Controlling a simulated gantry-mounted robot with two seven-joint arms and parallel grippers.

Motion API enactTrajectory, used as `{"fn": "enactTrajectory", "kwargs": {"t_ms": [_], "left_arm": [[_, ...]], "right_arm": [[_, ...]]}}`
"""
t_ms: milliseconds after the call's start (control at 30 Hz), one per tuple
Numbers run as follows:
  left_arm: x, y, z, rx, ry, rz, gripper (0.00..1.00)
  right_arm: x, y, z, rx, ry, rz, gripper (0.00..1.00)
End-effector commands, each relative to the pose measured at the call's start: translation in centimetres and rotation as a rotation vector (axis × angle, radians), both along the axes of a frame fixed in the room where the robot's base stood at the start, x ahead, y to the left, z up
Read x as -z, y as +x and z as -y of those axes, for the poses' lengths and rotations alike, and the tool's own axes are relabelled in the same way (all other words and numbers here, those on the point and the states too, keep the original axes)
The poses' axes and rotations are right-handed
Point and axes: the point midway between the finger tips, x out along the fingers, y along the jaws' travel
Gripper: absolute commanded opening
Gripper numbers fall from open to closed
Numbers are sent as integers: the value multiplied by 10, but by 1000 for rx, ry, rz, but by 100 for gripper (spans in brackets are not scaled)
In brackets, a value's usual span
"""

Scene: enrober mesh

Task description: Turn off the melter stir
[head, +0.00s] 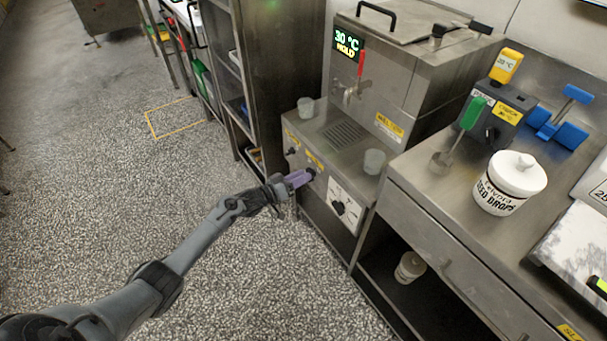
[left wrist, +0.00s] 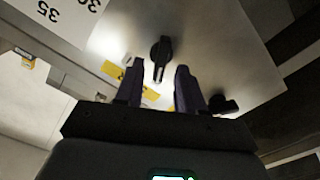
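The melter (head: 400,85) is a steel machine with a display reading "30 °C HOLD". Its front panel carries a black knob (head: 291,151) at the left, a middle knob by a yellow label, and a dial (head: 340,207) on a white scale. My left gripper (head: 312,173) is at the middle knob, its purple fingers pointing at the panel. In the left wrist view the fingers (left wrist: 158,70) are apart, and the middle knob (left wrist: 160,52) shows between and just beyond their tips. I cannot tell whether they touch it. The other knob (left wrist: 222,104) is right of the fingers. My right gripper is out of view.
The speckled floor at the left is open.

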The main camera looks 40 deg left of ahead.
Motion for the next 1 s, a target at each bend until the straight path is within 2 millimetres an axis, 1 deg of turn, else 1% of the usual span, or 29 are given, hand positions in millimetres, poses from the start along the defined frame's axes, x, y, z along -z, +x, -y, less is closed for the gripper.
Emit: {"fn": "enactTrajectory", "kwargs": {"t_ms": [33,200,400,500,700,1000], "left_arm": [[-4,-8,-3,-1,1,-3,38],[-4,-37,-11,0,1,-3,38],[-3,-67,-20,-1,1,-3,38],[-2,-78,-23,1,0,-2,38],[-1,-87,-26,0,0,0,38],[-1,-88,-26,0,0,0,38]], "right_arm": [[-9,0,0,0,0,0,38],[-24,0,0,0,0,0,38],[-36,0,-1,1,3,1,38],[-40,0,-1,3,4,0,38],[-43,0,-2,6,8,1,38],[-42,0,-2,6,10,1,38]]}}
